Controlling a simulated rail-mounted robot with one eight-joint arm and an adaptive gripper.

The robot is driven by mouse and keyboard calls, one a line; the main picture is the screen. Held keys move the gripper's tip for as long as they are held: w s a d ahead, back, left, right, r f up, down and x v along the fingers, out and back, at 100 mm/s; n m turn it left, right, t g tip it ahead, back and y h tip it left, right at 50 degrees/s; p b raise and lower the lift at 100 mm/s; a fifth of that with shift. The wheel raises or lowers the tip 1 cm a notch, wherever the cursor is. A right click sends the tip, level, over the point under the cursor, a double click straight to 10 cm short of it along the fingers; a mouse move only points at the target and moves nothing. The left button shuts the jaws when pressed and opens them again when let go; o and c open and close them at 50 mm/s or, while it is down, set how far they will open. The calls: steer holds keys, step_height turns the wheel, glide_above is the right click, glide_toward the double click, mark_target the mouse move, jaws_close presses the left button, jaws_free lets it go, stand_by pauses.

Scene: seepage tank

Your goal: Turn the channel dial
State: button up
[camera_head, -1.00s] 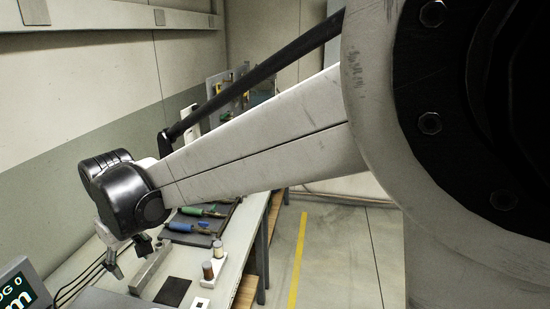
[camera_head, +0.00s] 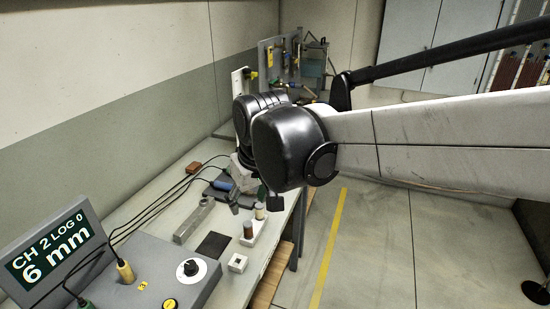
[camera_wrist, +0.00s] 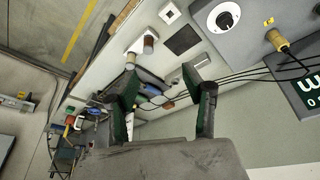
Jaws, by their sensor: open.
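The channel dial (camera_head: 190,268) is a black knob on a white disc, set in the top of a grey box (camera_head: 150,275) at the lower left of the head view. In the wrist view the dial (camera_wrist: 224,17) is at the top, right of centre. A screen (camera_head: 45,255) on the box reads CH 2, LOG 0, 6 mm. My gripper (camera_head: 255,200) hangs over the bench beyond the box, well apart from the dial and partly hidden by my wrist. In the wrist view my gripper (camera_wrist: 162,82) has its two fingers spread with nothing between them.
Yellow (camera_head: 125,271) and green (camera_head: 84,303) cable plugs stand on the box, left of the dial. A metal bar (camera_head: 194,220), a dark square pad (camera_head: 213,245) and a white holder with two spools (camera_head: 255,231) lie between the box and my gripper. Open floor is right of the bench.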

steer(key=s+d+m+t, duration=0.1)
steer(key=s+d+m, duration=0.1)
steer(key=d, duration=0.7)
steer(key=shift+s+d+b, duration=0.3)
steer(key=shift+s+b, duration=0.15)
steer(key=shift+s, duration=0.4)
steer(key=s+d+f+m+t+h, duration=0.1)
steer(key=s+d+f+m+t, duration=0.1)
steer(key=s+d, duration=0.8)
steer(key=d+f+m, duration=0.1)
steer(key=d+m, duration=0.1)
steer(key=shift+d+t+h, duration=0.3)
steer(key=shift+d+h, duration=0.05)
steer(key=shift+h, duration=0.05)
steer(key=shift+c, duration=0.5)
